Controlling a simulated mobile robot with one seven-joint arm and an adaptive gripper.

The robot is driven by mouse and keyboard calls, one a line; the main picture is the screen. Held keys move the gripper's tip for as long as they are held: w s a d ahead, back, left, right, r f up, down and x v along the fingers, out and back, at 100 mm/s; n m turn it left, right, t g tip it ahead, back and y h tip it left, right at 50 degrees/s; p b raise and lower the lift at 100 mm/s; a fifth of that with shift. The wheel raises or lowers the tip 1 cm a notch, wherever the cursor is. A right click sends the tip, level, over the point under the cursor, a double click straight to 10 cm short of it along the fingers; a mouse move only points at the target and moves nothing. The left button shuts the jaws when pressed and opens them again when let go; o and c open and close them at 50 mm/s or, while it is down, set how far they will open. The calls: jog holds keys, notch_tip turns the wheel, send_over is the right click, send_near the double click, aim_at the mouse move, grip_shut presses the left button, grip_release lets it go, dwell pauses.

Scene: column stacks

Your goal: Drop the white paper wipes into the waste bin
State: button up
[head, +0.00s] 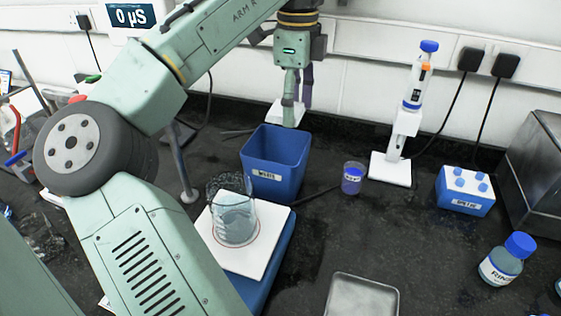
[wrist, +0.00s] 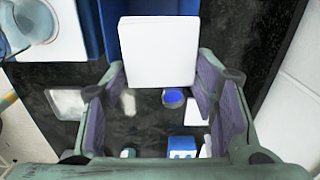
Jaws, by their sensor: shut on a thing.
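The white paper wipes (wrist: 158,52) show as a flat white square block between my fingers in the wrist view. They also show as a small white patch in the head view (head: 275,113). My gripper (head: 298,103) is shut on the wipes, with a finger on each side in the wrist view (wrist: 160,68). The blue waste bin (head: 270,178), with a white label, stands open on the dark bench. The wipes appear at its back rim in the head view and cover part of the bin (wrist: 88,18) in the wrist view. Their exact height over it is unclear.
A glass beaker (head: 234,220) stands on a white-topped plate (head: 262,256) in front of the bin. A small cup of blue liquid (head: 352,180) and a white stand (head: 392,168) are to its right. A metal tray (head: 362,298) lies at the front.

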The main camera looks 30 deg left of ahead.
aim_at(294, 130)
jog(key=shift+s+f+b, duration=0.15)
jog(key=shift+f+b, duration=0.55)
jog(key=shift+f, duration=0.15)
notch_tip(294, 130, down, 4)
jog(key=b, duration=0.4)
jog(key=shift+b, duration=0.35)
jog(key=o, duration=1.3)
jog(key=shift+r, duration=0.15)
